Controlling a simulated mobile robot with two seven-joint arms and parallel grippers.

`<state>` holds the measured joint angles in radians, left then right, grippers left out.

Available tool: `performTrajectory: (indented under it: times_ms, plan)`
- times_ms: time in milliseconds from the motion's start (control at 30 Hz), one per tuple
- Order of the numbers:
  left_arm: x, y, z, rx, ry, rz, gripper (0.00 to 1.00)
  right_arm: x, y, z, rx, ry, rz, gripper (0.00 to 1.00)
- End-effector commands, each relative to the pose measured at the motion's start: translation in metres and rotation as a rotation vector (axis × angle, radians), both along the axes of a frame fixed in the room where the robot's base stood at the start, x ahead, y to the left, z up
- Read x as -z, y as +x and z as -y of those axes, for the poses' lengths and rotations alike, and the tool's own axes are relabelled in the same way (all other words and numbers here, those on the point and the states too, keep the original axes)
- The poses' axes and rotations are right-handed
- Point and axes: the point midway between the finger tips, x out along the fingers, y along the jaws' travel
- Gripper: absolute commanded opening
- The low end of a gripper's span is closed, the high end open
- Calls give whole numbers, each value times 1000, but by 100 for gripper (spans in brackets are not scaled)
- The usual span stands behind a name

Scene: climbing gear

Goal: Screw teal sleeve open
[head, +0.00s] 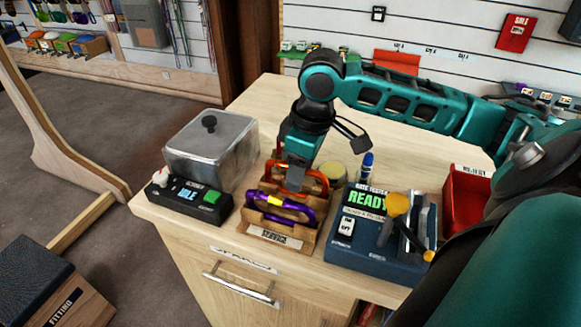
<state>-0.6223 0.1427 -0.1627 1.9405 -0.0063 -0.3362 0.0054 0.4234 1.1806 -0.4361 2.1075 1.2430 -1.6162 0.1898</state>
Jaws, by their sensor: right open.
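A wooden rack (307,242) on the counter holds carabiners. A purple carabiner (262,213) with a yellowish part lies across the front. An orange carabiner (315,178) sits behind it. My right gripper (297,178) points down over the orange carabiner and hides part of it. It is open; whether its fingers touch or straddle the carabiner I cannot tell. I cannot make out a teal sleeve; it may be behind the gripper. My left gripper is not in view.
Left of the rack are a lidded metal box (212,140) and a dark control box (186,203) reading "IDLE". Right are a blue tester (372,262) reading "READY", a blue marker (366,166), a round tan item (334,172) and a red bin (463,200). The counter's back is clear.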

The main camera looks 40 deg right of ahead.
Motion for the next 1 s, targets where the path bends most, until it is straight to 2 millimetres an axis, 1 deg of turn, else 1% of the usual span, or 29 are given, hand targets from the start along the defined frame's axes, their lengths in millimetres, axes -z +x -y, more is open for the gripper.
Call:
performTrajectory:
  times_ms: [467, 633, 1000]
  plan:
    - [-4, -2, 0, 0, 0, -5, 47, -1, 5, 9, 1, -1, 0, 47]
    - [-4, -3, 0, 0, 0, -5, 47, -1, 5, 9, 0, -1, 0, 47]
    - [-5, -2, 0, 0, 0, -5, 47, -13, 5, 9, 1, -2, 3, 47]
